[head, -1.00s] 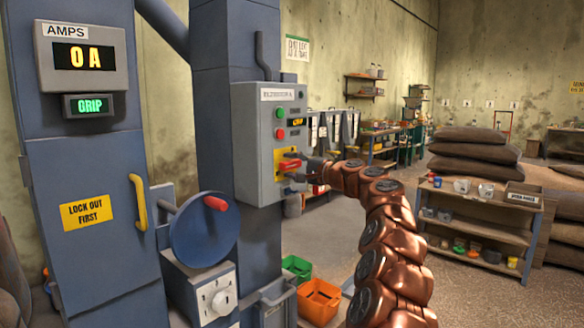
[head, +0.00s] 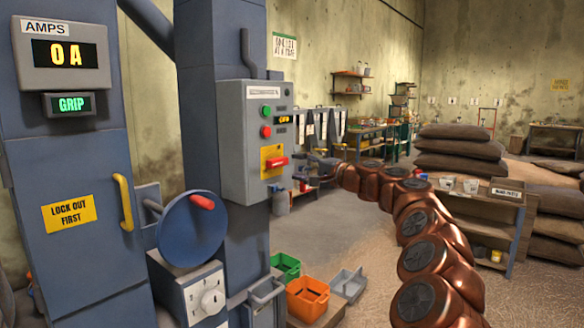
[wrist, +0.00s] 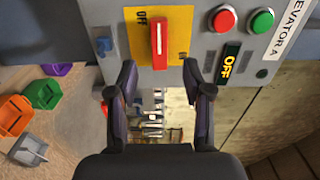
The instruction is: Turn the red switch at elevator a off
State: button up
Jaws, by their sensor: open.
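The red switch (head: 277,162) is a lever on a yellow plate (head: 268,176), low on the grey control box (head: 235,150). In the head view the lever lies about level. In the wrist view, which is turned sideways, the red switch (wrist: 159,45) stands upright in the picture, with "OFF" lettering to its left. The label beside it ends in "ELEVATOR A" (wrist: 289,25), and a small display (wrist: 229,66) reads "OFF". My gripper (wrist: 159,72) is open and empty, its fingers short of the lever and apart from it. In the head view my gripper (head: 322,166) is right of the box.
Green (head: 266,109) and red (head: 266,131) buttons sit above the switch. A blue handwheel (head: 190,229) stands to the left. An amps display (head: 66,53) reads 0 A. Green (head: 285,267) and orange (head: 307,298) bins stand below. Open floor lies right of the box.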

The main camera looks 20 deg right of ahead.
jog(key=shift+v, duration=1.95)
jog(key=shift+a, duration=0.1)
